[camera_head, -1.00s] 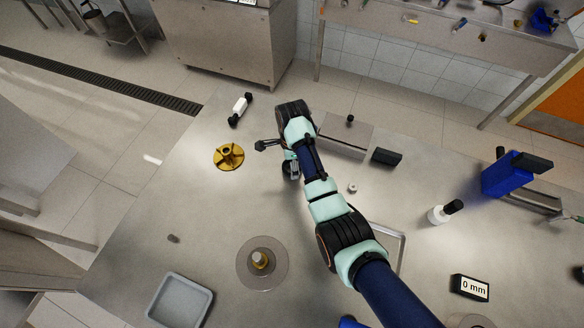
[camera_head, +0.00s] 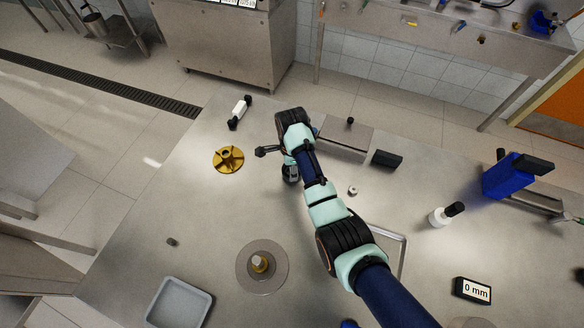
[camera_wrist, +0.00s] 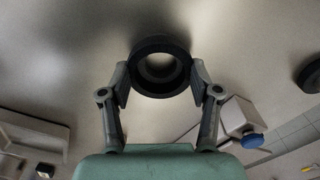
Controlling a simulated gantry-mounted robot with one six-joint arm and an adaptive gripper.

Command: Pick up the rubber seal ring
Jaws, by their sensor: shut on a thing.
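The rubber seal ring (camera_wrist: 160,42) is a thick black ring between the two fingers of my gripper (camera_wrist: 158,78) in the wrist view. The fingers press on its outer sides, left and right, and its hole stays open to view. Whether the ring is clear of the table or touching it, I cannot tell. In the head view my gripper (camera_head: 290,174) is low over the steel table, right of the brass spoked part, and my arm hides the ring.
The brass part (camera_head: 228,160) is left of my gripper. A grey disc with a centre post (camera_head: 262,266) and a grey tray (camera_head: 180,303) are nearer. A steel box (camera_head: 345,139) and a black block (camera_head: 387,159) stand to the right. The table between brass part and disc is mostly clear.

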